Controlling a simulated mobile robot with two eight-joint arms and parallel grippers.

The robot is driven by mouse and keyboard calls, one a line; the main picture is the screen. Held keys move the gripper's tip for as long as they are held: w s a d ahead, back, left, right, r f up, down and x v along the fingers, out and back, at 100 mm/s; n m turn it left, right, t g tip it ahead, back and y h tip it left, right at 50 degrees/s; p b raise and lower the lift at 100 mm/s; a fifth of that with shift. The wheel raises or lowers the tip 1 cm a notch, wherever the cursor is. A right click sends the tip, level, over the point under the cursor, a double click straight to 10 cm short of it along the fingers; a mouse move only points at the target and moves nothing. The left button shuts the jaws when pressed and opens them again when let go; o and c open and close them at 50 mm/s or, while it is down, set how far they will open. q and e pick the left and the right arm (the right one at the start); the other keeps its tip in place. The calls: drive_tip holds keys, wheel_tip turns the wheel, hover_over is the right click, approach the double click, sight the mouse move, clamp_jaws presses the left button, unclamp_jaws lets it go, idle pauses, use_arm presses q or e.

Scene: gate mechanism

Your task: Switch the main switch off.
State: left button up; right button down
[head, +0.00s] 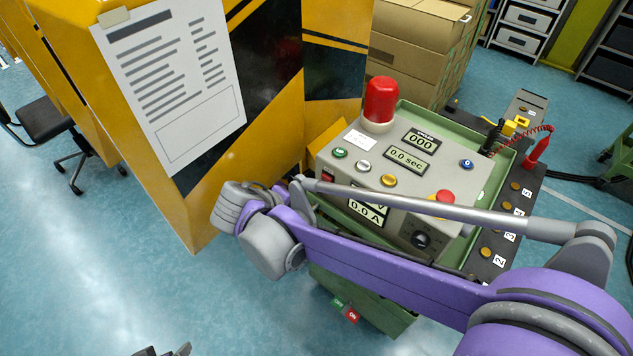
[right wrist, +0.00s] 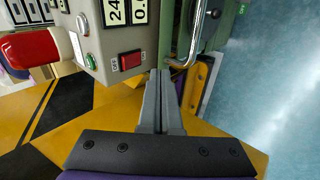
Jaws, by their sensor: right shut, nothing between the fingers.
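A red rocker switch (right wrist: 130,60) sits on the grey control box's face in the right wrist view, with small labels beside it; the head view shows it at the box's left end (head: 328,174). I cannot tell which way it is tipped. My right gripper (right wrist: 158,75) is shut and empty, its fingertips close beside the rocker. Whether they touch the box is unclear. In the head view its fingers are mostly hidden behind my purple arm. Green and red OFF and ON labels (head: 345,308) show lower on the green cabinet. Only dark tips of my left gripper (head: 166,351) show at the bottom edge.
The control box (head: 360,152) carries a red beacon (head: 380,100), buttons, displays and a red knob (head: 445,197). A metal handle (right wrist: 188,55) is right of the fingers in the right wrist view. A yellow-black post (head: 200,215) stands close left. Blue floor is clear at lower left.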

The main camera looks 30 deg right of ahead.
drive_tip(key=w, duration=0.1)
drive_tip(key=w+a+h, duration=0.1)
drive_tip(key=w+r, duration=0.1)
drive_tip(key=shift+w+a+r+h, duration=0.1)
drive_tip(key=shift+a+h, duration=0.2)
approach(326, 182)
drive_tip(key=shift+x, duration=2.95)
